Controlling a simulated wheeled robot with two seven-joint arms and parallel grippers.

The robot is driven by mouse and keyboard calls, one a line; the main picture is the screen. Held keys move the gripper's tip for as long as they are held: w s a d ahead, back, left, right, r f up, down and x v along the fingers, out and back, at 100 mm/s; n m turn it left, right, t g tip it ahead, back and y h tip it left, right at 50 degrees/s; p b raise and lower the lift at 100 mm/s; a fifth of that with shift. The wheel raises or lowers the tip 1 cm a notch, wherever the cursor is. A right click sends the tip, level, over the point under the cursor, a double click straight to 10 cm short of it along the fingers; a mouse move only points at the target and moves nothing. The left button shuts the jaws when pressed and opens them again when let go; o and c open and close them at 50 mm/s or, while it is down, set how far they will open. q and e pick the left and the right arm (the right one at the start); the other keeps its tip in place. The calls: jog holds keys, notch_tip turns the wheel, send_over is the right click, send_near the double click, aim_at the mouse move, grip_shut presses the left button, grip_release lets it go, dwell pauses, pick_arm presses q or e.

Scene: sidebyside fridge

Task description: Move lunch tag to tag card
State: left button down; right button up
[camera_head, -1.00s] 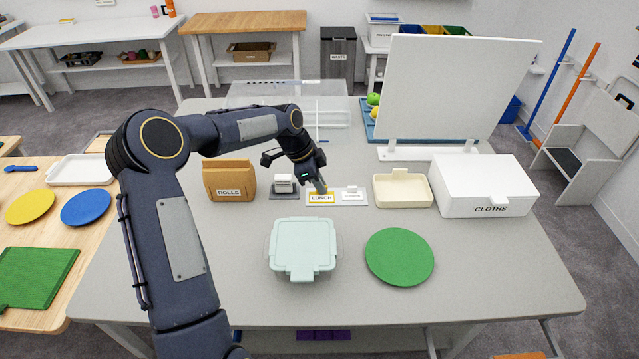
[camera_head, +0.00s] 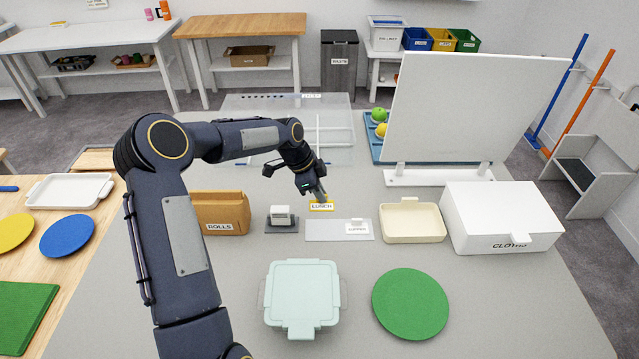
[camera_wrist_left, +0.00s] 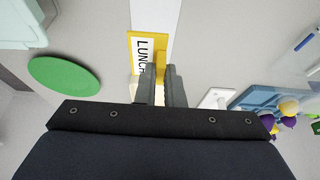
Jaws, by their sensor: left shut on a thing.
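The lunch tag (camera_head: 321,206) is a small white label with a yellow border reading LUNCH. My left gripper (camera_head: 322,198) is shut on it. In the head view the tag appears just beyond the back left edge of a light grey card (camera_head: 325,231), which looks like the tag card; the height between them is hard to tell. A second small white tag (camera_head: 357,227) sits on this card's right part. In the left wrist view the lunch tag (camera_wrist_left: 139,45) shows at the fingertips (camera_wrist_left: 160,72), partly covered by them. My right gripper is not in view.
A white block (camera_head: 280,214) on a dark pad and the ROLLS box (camera_head: 221,213) stand left of the card. A cream tray (camera_head: 413,237) and the CLOTHS box (camera_head: 505,220) stand right. A mint container (camera_head: 301,292) and green plate (camera_head: 410,304) are in front.

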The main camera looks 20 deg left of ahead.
pick_arm(q)
jog(key=f, duration=0.3)
jog(key=shift+w+a+f, duration=0.1)
jog(key=shift+w+f, duration=0.05)
jog(key=shift+w, duration=0.1)
jog(key=shift+s, duration=0.1)
jog(key=shift+f, duration=0.15)
jog(key=shift+f+b, duration=1.35)
jog(key=shift+f, duration=1.45)
jog(key=shift+f, duration=0.8)
jog(key=c, duration=1.5)
grip_release()
